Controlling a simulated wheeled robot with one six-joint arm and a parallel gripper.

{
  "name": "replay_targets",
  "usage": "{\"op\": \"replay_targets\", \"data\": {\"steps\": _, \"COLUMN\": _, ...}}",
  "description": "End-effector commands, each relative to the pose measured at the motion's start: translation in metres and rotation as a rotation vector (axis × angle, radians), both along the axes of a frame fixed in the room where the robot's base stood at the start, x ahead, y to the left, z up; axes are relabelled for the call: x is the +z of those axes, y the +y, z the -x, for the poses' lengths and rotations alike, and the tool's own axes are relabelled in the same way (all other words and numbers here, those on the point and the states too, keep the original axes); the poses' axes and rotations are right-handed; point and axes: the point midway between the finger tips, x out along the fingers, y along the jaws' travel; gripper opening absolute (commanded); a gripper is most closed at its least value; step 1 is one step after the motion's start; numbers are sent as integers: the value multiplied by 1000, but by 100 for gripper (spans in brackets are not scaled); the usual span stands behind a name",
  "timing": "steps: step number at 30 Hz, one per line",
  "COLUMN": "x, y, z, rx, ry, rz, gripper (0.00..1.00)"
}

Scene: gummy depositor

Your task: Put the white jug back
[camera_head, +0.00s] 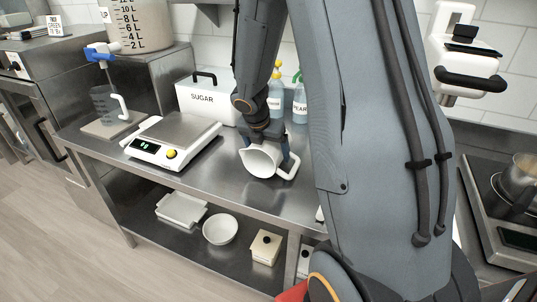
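The white jug (262,161) is at the middle of the steel table, its open mouth toward the camera and its white handle (291,169) on the right. It looks tilted; whether it rests on the table or is just above it I cannot tell. My gripper (272,144) points down at the far side of the jug, close against its body and handle. The jug hides part of the fingers, so their grip does not show clearly.
A white scale (159,148) and a white SUGAR box (205,101) stand to the left. A grey measuring jug (104,103) stands on a pale board (113,125). Bottles (300,103) stand behind my arm. A lower shelf holds a white bowl (220,230). Table left of the jug is clear.

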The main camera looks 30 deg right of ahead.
Motion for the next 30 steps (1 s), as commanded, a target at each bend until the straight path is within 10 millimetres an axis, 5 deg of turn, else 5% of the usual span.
{"op": "replay_targets", "data": {"steps": 14, "x": -12, "y": 0, "z": 0, "rx": 0, "ry": -1, "rz": -1, "gripper": 55}}
{"op": "replay_targets", "data": {"steps": 15, "x": -12, "y": 0, "z": 0, "rx": 0, "ry": 0, "rz": 0, "gripper": 89}}
{"op": "replay_targets", "data": {"steps": 17, "x": -12, "y": 0, "z": 0, "rx": 0, "ry": 0, "rz": 0, "gripper": 99}}
{"op": "replay_targets", "data": {"steps": 30, "x": 5, "y": 5, "z": 2, "rx": 0, "ry": -4, "rz": 0, "gripper": 100}}
